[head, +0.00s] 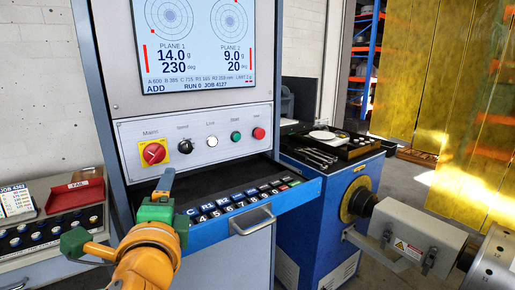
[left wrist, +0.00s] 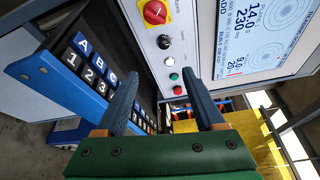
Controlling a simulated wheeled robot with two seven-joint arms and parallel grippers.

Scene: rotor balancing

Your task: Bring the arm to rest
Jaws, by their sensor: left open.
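My left arm, orange with a green gripper (head: 166,180), reaches up from the bottom left in the head view. The gripper is in front of the key drawer, below the yellow and red main switch (head: 153,152). In the left wrist view its two blue fingers (left wrist: 163,82) stand wide apart with nothing between them. Whether the fingers touch anything cannot be told. My right gripper is not in view.
The blue key drawer (head: 300,195) is pulled out under the control panel (head: 200,125). The screen (head: 196,45) reads 14.0 g, 230 deg and 9.0 g, 20 deg. A blue machine (head: 318,205) and rotor (head: 495,262) stand right.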

